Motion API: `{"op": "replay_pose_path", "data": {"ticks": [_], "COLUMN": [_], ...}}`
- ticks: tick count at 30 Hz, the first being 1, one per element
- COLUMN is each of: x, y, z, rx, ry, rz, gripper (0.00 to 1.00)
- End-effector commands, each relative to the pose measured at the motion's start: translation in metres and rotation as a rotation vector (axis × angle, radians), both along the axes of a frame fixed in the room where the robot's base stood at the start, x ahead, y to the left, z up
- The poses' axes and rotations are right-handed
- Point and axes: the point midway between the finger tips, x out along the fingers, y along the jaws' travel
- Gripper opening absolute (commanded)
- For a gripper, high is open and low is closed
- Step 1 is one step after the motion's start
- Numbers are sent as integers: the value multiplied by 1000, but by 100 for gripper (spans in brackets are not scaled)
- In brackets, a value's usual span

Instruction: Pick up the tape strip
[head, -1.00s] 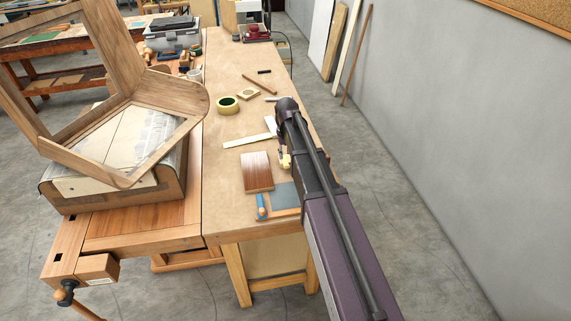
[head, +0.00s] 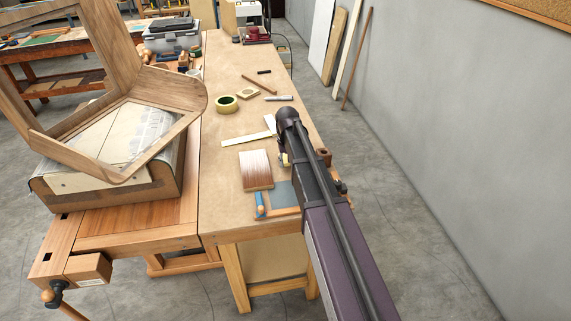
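A pale, narrow strip (head: 246,140) lies flat on the workbench, left of my arm; it looks like the tape strip, though its material is too small to tell. A second pale piece (head: 270,124) meets its right end at an angle. A yellow-green tape roll (head: 227,104) lies farther back. My arm reaches from the lower right over the bench's right side, its dark end just right of the strips. My gripper is hidden behind the arm, so its fingers do not show.
A reddish-brown wood block (head: 256,170) and a blue-grey sheet (head: 284,194) lie nearer. A marker (head: 279,98) and a wooden stick (head: 259,84) lie farther back. A curved wooden frame (head: 120,130) stands at left. The bench's (head: 228,215) middle left is mostly clear.

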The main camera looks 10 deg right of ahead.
Motion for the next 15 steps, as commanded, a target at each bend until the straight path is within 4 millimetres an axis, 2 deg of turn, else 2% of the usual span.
{"op": "replay_pose_path", "data": {"ticks": [15], "x": [0], "y": [0], "z": [0], "rx": [0], "ry": [0], "rz": [0], "gripper": [40]}}
